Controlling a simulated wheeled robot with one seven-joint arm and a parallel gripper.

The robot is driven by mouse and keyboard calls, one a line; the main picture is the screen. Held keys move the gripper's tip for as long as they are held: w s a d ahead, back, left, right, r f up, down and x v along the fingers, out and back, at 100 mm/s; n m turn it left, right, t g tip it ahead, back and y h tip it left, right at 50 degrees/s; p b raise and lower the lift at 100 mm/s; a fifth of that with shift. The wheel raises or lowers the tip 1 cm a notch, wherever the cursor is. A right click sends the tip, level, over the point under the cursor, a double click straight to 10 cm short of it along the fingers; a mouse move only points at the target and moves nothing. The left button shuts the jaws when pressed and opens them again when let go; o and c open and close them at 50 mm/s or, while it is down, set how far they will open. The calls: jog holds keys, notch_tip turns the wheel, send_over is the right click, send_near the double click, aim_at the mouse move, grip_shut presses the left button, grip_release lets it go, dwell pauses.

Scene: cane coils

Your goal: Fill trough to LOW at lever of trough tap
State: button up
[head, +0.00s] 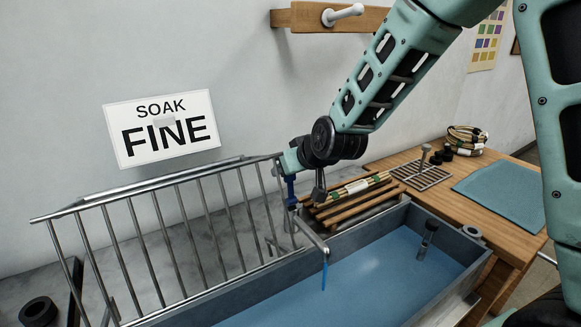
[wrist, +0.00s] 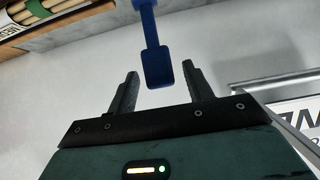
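The grey trough (head: 375,229) stands at lower centre with blue water (head: 350,285) in it. A blue lever (head: 290,187) shows at the tap, just below my gripper (head: 287,164). In the wrist view the lever's paddle (wrist: 158,68) lies between the two spread fingers of my gripper (wrist: 160,75), with gaps on both sides. No LOW mark is legible.
A metal rack (head: 170,235) stands left of the tap, below a SOAK FINE sign (head: 161,128). A wooden slatted stand with cane bundles (head: 350,192) is behind the trough. An upright post (head: 428,238) rises in the trough. A wooden bench (head: 515,222) is at right.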

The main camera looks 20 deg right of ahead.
jog(key=p+v, duration=0.2)
jog(key=v, duration=1.5)
jog(key=shift+r, duration=0.2)
dwell(0.4)
jog(key=w+a+r+g+h+p, duration=0.1)
jog(key=w+r+g+p, duration=0.5)
jog(key=p, duration=0.5)
jog(key=shift+t, duration=0.3)
jog(key=p+x, duration=0.1)
jog(key=x, duration=1.8)
jog(key=shift+s+f, duration=0.1)
jog(key=shift+f, duration=0.1)
